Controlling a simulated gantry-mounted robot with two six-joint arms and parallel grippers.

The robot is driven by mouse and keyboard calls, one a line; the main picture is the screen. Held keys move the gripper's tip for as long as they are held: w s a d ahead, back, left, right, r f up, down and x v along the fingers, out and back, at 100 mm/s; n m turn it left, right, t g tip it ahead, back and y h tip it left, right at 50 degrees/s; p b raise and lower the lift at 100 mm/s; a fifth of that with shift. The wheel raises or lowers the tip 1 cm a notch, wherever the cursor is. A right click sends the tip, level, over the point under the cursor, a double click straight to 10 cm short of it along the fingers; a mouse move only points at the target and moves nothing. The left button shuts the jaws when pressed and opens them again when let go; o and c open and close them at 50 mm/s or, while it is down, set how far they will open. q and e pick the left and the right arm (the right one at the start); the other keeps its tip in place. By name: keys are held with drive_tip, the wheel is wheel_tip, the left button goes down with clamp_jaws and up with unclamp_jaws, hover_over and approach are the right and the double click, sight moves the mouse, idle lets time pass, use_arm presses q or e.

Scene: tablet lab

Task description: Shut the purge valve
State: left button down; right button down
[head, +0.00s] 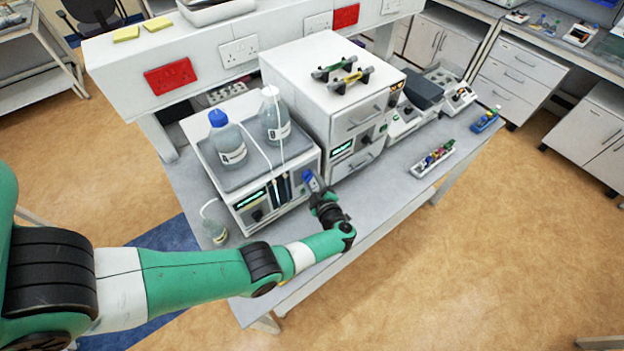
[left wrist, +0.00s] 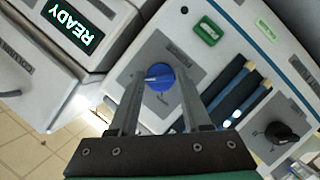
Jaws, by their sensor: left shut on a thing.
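The purge valve is a round blue knob (left wrist: 159,77) on the front panel of the white instrument (head: 262,200). In the left wrist view it sits between the two fingertips of my left gripper (left wrist: 160,88), which is shut on it. A pale pointer mark crosses the knob sideways in that view. The small lettering around the knob is too blurred to read. My right gripper is not in view.
Two bottles (head: 228,143) with tubing stand on top of the instrument. A taller white unit (head: 330,100) with a lit READY display (left wrist: 70,25) stands beside it. A black knob (left wrist: 281,133) is on the same panel. A vial rack (head: 433,160) lies farther right on the bench.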

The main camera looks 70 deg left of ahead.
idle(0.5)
use_arm(q)
drive_tip(key=shift+c, duration=1.8)
unclamp_jaws()
drive_tip(key=shift+d+r, duration=0.15)
drive_tip(key=shift+d, duration=0.15)
drive_tip(key=p+v, duration=0.2)
drive_tip(key=v, duration=0.9)
